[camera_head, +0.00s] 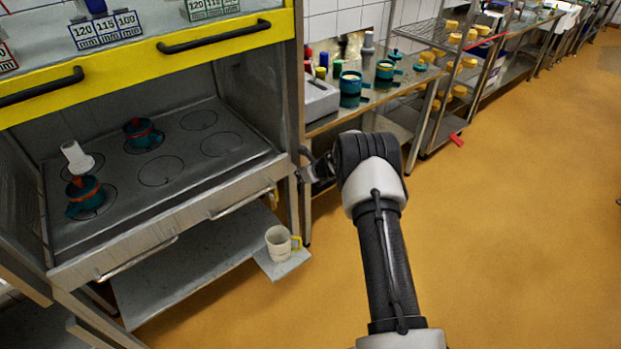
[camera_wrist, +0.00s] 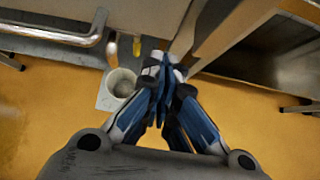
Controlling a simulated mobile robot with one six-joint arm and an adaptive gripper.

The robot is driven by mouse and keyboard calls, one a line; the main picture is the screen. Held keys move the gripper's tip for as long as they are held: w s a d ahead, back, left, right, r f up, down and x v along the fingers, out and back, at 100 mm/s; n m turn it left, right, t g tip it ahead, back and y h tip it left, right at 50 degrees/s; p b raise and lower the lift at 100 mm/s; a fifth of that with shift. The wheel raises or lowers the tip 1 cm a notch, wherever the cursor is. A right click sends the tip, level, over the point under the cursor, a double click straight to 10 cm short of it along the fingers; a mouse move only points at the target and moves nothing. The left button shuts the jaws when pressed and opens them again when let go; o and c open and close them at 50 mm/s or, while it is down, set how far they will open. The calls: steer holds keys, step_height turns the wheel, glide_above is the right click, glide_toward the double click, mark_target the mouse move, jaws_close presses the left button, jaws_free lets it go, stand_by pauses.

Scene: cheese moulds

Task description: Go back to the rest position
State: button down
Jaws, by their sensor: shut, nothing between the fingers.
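My gripper (camera_wrist: 163,82) is shut and empty in the wrist view, its blue-edged fingers together over the floor side of the bench. In the head view my gripper (camera_head: 318,170) shows small and partly hidden by my wrist, beside the right front post of the press bench. The press bench (camera_head: 170,235) stands at the left with a teal mould (camera_head: 143,136) and another teal mould (camera_head: 86,194) on its marked circles.
A white jug (camera_head: 278,243) stands on a small low shelf (camera_head: 292,262) below the bench front; it also shows in the wrist view (camera_wrist: 121,83). A side table (camera_head: 330,122) holds more teal moulds. The orange floor (camera_head: 520,200) at the right is mostly clear.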

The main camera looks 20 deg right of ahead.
steer(key=p+v, duration=0.1)
steer(key=v, duration=0.7)
steer(key=shift+r, duration=0.5)
steer(key=s+a+r+n+y, duration=0.25)
steer(key=a+r+n, duration=0.5)
steer(key=r, duration=0.55)
steer(key=s+a+r+n+g, duration=0.2)
steer(key=s+a+r+n, duration=0.8)
steer(key=s+r, duration=0.3)
steer(key=s+a+r+n+g+h, duration=0.15)
steer(key=s+n, duration=0.25)
steer(key=s, duration=0.5)
steer(key=s+a+r+n+g, duration=0.1)
steer(key=s+r+n, duration=0.1)
steer(key=s+n, duration=0.5)
steer(key=s+d+f+n+h, duration=0.1)
steer(key=s+d+n+h, duration=0.2)
steer(key=s, duration=1.1)
steer(key=shift+d+f+n, duration=0.4)
steer(key=shift+d+n, duration=0.25)
steer(key=shift+d, duration=0.05)
steer(key=shift+t, duration=0.25)
